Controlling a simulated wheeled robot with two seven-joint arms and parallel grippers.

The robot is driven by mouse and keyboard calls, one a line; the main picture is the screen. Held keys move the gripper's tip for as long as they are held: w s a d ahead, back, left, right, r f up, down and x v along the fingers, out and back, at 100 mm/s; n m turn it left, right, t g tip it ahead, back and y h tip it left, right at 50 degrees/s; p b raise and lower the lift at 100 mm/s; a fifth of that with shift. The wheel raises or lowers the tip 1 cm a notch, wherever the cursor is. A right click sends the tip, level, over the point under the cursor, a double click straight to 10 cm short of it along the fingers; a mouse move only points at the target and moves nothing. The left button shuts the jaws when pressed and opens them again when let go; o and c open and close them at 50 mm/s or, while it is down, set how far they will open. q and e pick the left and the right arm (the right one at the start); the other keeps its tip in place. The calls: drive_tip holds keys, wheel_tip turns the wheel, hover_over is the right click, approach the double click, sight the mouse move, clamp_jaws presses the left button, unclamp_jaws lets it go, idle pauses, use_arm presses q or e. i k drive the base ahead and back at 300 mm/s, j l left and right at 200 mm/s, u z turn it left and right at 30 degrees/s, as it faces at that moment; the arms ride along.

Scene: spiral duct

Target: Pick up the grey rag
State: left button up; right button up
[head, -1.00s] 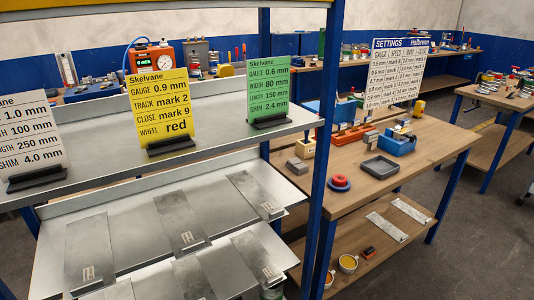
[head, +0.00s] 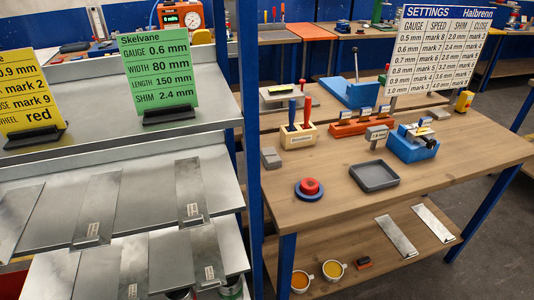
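I cannot make out a grey rag for certain. A small grey block-like piece (head: 271,158) lies on the wooden bench (head: 440,150) at its left end; it is too small to tell whether it is folded cloth. A dark grey shallow tray (head: 374,176) sits near the bench's front edge and looks empty. Neither of my grippers is in the head view.
A blue-posted metal rack (head: 249,150) stands at left with steel sheets, a green card (head: 157,72) and a yellow card (head: 25,95). The bench holds a red-and-blue round piece (head: 309,189), a blue device (head: 412,143) and a settings board (head: 437,50). Cups stand below.

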sight(271, 159)
drive_tip(key=k+l+u, duration=0.1)
drive_tip(key=l, duration=0.25)
drive_tip(key=k+l+u, duration=0.15)
drive_tip(key=l, duration=0.2)
drive_tip(key=k+l+u, duration=0.1)
drive_tip(key=l, duration=0.25)
drive_tip(key=k+l+u, duration=0.15)
drive_tip(key=l, duration=0.15)
